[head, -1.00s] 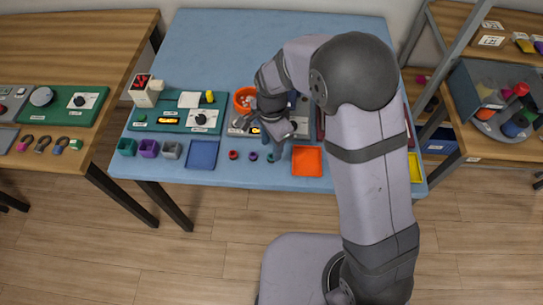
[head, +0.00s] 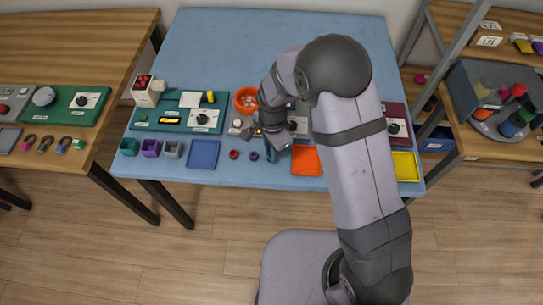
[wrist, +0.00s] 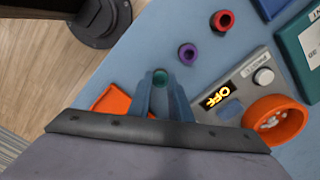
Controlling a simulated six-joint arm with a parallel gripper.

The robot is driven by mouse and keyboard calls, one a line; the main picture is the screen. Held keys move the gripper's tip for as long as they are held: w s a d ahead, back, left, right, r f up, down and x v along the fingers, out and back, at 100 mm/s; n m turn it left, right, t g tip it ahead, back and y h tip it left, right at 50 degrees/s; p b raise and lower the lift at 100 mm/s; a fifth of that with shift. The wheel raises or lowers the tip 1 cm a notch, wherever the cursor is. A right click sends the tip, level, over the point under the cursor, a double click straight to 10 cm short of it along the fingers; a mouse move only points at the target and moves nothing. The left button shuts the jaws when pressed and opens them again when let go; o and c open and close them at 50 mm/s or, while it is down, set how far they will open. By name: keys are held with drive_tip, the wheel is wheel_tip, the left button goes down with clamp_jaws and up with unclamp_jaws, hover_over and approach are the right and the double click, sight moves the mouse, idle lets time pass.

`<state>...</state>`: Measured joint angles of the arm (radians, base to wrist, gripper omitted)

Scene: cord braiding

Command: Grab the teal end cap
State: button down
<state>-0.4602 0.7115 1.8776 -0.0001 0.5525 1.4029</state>
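The teal end cap (wrist: 160,77) shows in the wrist view between the two fingertips of my gripper (wrist: 160,85). The fingers stand apart, one on each side of it, and the cap fills most of the gap. I cannot tell whether the fingers press on it. In the head view my gripper (head: 271,152) is low over the front of the blue table and hides the cap. A purple cap (head: 253,156) and a red cap (head: 234,155) stand on the table to its left.
An orange tray (head: 306,161) lies just right of my gripper, and a blue tray (head: 203,155) farther left. Behind are a grey panel with an OFF display (wrist: 217,95) and an orange bowl (wrist: 277,122). Small teal, purple and grey bins line the front left. The table's back is clear.

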wheel_tip(320, 180, up, 10)
drive_tip(key=b, duration=0.2)
idle(0.7)
